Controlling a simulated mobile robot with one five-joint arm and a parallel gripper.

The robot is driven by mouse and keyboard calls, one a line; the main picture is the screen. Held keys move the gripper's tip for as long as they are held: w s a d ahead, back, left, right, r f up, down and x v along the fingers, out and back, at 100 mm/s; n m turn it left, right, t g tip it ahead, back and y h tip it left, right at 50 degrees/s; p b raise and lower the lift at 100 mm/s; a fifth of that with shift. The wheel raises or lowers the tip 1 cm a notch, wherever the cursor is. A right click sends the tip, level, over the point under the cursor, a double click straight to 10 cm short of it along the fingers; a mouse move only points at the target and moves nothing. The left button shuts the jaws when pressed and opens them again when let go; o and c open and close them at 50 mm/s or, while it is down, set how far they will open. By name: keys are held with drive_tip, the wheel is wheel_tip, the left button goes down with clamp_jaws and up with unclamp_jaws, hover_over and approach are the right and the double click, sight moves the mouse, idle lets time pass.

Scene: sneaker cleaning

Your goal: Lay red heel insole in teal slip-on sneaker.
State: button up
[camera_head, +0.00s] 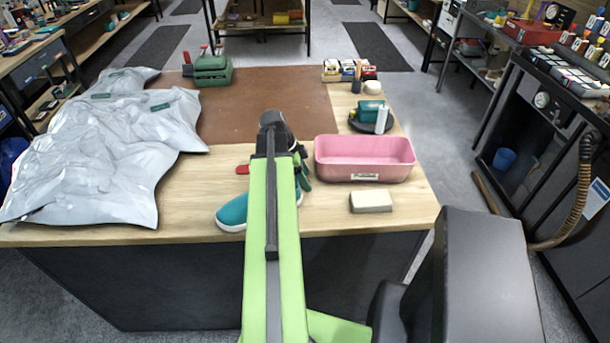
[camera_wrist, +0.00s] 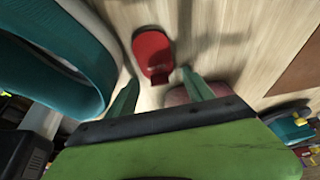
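The red heel insole (camera_head: 242,169) lies on the light wood worktop behind the teal slip-on sneaker (camera_head: 232,214). In the wrist view the red insole (camera_wrist: 152,50) lies flat just beyond my fingertips, with its rounded end away from me. My gripper (camera_wrist: 159,77) is open, with its two green fingers apart and nothing held between them. The sneaker (camera_wrist: 88,45) fills the left of the wrist view, with its white rim curving close to the left finger. In the head view my arm hides part of the sneaker and most of the gripper.
A pink bin (camera_head: 365,172) and a pale block (camera_head: 371,202) stand on the worktop right of my arm. A crumpled grey plastic bag (camera_head: 100,150) covers the left side. A brown mat (camera_head: 265,105) lies behind, mostly clear, with a green tool (camera_head: 211,71) at its edge.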

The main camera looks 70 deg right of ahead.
drive_tip(key=shift+w+r+p, duration=0.1)
drive_tip(key=shift+r+p, duration=0.45)
drive_tip(key=p+v, duration=1)
drive_tip(key=v, duration=0.1)
drive_tip(key=shift+w+a, duration=0.1)
drive_tip(key=shift+w, duration=0.05)
